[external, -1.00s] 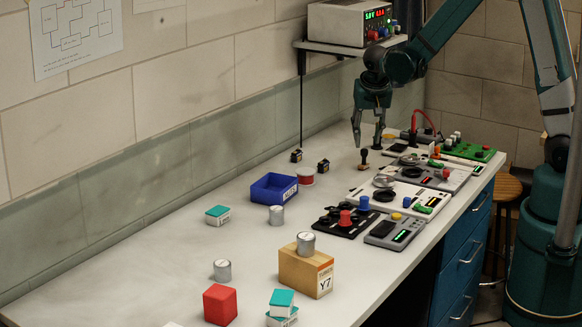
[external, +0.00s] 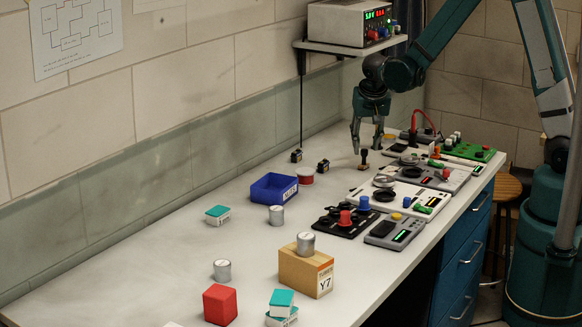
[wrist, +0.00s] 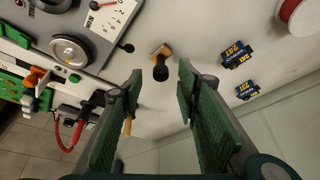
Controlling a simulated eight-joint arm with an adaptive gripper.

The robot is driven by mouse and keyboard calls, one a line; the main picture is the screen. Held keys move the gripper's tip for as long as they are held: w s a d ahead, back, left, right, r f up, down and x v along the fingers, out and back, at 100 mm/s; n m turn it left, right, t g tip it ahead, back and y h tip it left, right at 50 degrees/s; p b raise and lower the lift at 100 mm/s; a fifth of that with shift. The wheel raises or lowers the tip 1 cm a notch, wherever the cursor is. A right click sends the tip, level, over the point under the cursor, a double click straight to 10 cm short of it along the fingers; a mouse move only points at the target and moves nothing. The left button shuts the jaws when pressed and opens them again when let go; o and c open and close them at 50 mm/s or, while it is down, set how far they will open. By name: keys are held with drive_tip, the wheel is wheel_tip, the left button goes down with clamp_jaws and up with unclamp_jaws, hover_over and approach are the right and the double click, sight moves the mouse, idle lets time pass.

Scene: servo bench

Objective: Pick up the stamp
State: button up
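The stamp (external: 363,159) stands upright on the bench, with a dark knob handle on a small wooden base. In the wrist view the stamp (wrist: 160,69) shows between and just beyond the fingertips. My gripper (external: 367,150) is open above the bench, close to the stamp, with its fingers pointing down. In the wrist view my gripper (wrist: 160,78) has its two green-padded fingers apart with nothing between the pads. I cannot tell whether a fingertip touches the stamp.
A grey dial panel (wrist: 88,25) and other control panels lie on the other. A blue bin (external: 272,188) stands nearer the camera. Bench around the stamp is clear.

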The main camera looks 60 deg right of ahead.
sight(365, 150)
drive_tip(key=shift+x, duration=2.2)
drive_tip(key=shift+w, duration=0.1)
drive_tip(key=c, duration=1)
